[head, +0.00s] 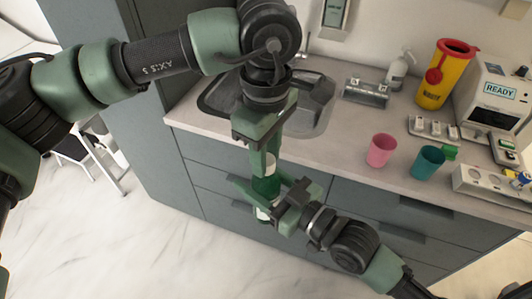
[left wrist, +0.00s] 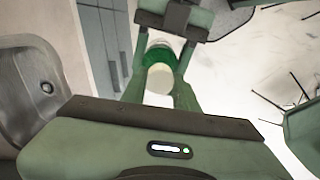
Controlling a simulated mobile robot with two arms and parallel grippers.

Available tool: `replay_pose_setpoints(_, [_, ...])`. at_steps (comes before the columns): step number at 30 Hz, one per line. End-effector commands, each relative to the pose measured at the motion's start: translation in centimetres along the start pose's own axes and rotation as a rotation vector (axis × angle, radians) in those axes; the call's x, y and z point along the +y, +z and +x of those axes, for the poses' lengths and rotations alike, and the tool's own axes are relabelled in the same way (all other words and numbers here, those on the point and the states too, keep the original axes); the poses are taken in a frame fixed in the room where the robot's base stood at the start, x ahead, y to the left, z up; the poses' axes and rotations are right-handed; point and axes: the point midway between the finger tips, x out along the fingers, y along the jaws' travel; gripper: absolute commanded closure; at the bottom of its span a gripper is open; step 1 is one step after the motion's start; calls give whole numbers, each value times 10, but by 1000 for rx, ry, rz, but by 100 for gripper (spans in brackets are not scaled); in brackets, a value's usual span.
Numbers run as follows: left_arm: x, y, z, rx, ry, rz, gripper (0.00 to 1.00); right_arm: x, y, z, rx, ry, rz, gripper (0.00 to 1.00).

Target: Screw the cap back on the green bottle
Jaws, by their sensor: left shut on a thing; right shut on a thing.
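The green bottle (head: 267,187) is upright in mid-air in front of the counter, with a pale part showing low on it. My right gripper (head: 258,199) is shut around its body from the right. My left gripper (head: 266,161) points down from above and is shut on the white cap (head: 270,160). The cap sits at the bottle's top, in line with it; I cannot tell whether it is threaded on. In the left wrist view, the white cap (left wrist: 158,78) is between my left fingers, with the green bottle (left wrist: 160,50) beyond it. The fingers partly hide the cap and the bottle's neck.
The counter behind holds a sink (head: 300,112), a pink cup (head: 381,150), a teal cup (head: 427,162), a yellow sharps container (head: 440,78), a soap bottle (head: 397,72) and a white device (head: 497,95). Grey drawers (head: 225,183) are close behind the grippers. The floor in front is clear.

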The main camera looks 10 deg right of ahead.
Motion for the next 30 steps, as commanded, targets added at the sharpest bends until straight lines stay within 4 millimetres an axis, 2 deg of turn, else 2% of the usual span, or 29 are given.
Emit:
replay_pose_setpoints(2, [0,-1,0,2,1,121,100,0,0,0,1,-1,0,100])
replay_pose_setpoints(7, [0,-1,0,3,1,132,100,0,0,0,1,-1,0,100])
replay_pose_setpoints(8, [0,-1,0,3,1,131,62,0,0,0,1,-1,0,100])
replay_pose_setpoints(9, [0,-1,0,3,1,131,51,0,0,0,1,-1,0,100])
replay_pose_setpoints(10, [0,-1,0,3,1,131,45,0,0,0,1,-1,0,100])
replay_pose_setpoints(22, [1,-1,-5,2,2,130,45,0,0,0,1,0,0,100])
replay_pose_setpoints(26, [1,-1,-24,2,4,130,45,0,0,0,1,0,0,100])
replay_pose_setpoints(30, [1,-1,-54,3,4,131,45,0,0,0,1,0,0,100])
